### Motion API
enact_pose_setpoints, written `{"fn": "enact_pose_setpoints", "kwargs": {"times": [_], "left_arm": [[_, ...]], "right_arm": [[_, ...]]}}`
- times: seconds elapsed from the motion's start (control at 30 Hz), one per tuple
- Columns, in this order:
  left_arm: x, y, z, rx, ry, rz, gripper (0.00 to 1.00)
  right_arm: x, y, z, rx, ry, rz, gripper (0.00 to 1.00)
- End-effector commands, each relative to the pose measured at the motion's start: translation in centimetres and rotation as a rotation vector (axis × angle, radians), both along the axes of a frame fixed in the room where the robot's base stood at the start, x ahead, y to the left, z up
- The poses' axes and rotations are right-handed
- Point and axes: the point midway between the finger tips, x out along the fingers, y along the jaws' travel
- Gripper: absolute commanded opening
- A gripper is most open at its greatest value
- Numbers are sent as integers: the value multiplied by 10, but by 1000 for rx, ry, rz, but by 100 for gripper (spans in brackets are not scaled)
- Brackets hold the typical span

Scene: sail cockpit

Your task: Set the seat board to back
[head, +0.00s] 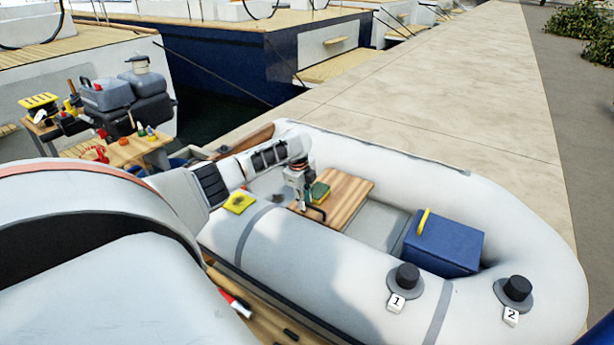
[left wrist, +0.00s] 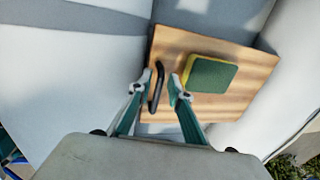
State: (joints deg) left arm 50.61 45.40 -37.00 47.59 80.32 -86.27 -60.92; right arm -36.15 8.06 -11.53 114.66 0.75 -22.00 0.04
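The seat board (head: 349,187) is a light wooden plank lying across the inside of the grey inflatable dinghy, and it also fills the middle of the left wrist view (left wrist: 232,107). A black bar handle (left wrist: 157,88) stands at one edge of it. A green and yellow sponge (left wrist: 211,74) lies on the board beside the handle; it also shows in the head view (head: 320,191). My left gripper (head: 302,200) is over the board at the handle. In the left wrist view its fingers (left wrist: 159,87) are apart, with the handle between them and a gap on each side. My right gripper is out of view.
A blue box (head: 443,248) with a yellow handle sits in the dinghy, right of the board. Black knobs (head: 407,276) labelled 1 and 2 stand on the near tube. A yellow item (head: 239,202) lies left of the board. A cluttered wooden table (head: 125,152) stands at the left.

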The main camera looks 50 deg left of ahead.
Motion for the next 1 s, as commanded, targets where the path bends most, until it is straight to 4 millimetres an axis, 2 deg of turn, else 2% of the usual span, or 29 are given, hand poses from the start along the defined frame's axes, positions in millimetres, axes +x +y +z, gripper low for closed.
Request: {"fn": "enact_pose_setpoints", "kwargs": {"times": [0.33, 0.47, 0.57, 0.8, 1.0], "left_arm": [[1, -3, 0, -5, -3, -2, 25], [1, -4, 7, -6, -4, -3, 25], [-2, -4, 20, -5, -5, -4, 25], [-11, -5, 69, -3, -6, -4, 25], [-18, -7, 101, -3, -4, -3, 25]], "right_arm": [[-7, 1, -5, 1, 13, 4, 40], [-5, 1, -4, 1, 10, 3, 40], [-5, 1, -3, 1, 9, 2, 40], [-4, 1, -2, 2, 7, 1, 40], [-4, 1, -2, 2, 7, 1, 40]]}}
